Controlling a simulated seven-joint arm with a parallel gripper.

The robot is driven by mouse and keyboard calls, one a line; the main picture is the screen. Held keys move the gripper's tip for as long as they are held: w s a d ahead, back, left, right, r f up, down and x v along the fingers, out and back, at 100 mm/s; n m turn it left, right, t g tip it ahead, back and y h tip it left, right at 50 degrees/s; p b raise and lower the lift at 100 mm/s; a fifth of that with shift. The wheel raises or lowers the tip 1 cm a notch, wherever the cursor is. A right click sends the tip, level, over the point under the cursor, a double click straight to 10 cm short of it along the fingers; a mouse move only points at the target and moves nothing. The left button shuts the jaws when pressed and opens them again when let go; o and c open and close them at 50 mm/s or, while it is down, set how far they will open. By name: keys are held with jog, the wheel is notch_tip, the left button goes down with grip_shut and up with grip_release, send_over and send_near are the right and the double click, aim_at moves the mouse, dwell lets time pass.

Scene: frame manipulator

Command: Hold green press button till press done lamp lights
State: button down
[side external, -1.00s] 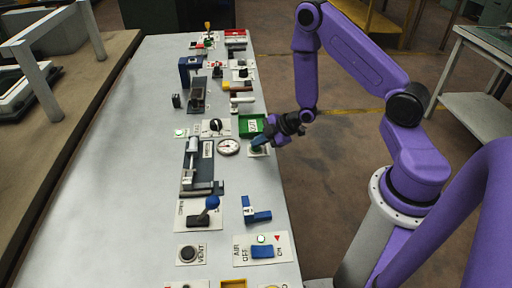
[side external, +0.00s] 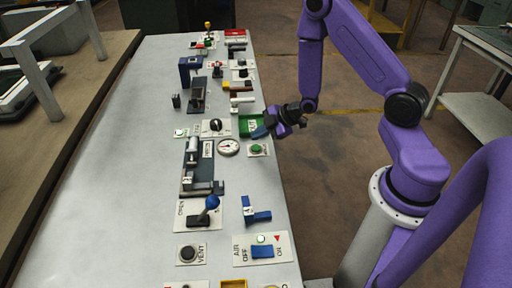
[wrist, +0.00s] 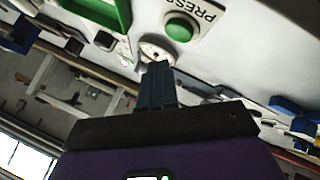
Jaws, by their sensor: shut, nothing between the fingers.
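The green press button (side external: 257,149) sits on a white plate near the right edge of the bench. In the wrist view the button (wrist: 179,28) is uncovered beside the word PRESS. My gripper (side external: 261,132) is shut and empty, apart from the button and over the green tray's near side in the side view. Its closed fingers (wrist: 156,70) show below the button in the wrist view. A small lamp (side external: 180,133) on a white plate left of the press shows green; its label is too small to read. The press (side external: 191,165) stands left of the button.
A round gauge (side external: 228,147) sits just left of the button. The green tray (side external: 243,122) is behind it. A blue-knobbed lever (side external: 211,203) and a blue handle (side external: 257,215) stand nearer the camera. The left strip of the bench (side external: 110,190) is clear.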

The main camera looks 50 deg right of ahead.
aim_at(258, 149)
jog(key=shift+r, duration=1.6)
jog(key=shift+a+r, duration=0.15)
jog(key=shift+a, duration=0.05)
jog(key=s+a+r+m+g+h, duration=0.15)
jog(key=s+a+r+g, duration=0.25)
jog(key=s+a+r, duration=0.6)
jog(key=s+r+g+h, duration=0.1)
jog(key=s+r+g, duration=0.1)
jog(key=s, duration=0.7)
jog(key=s+r+g+h, duration=0.1)
jog(key=s+r, duration=0.3)
jog(key=s, duration=0.5)
jog(key=shift+s+d+g, duration=0.3)
jog(key=shift+s+g, duration=0.05)
jog(key=shift+g, duration=0.15)
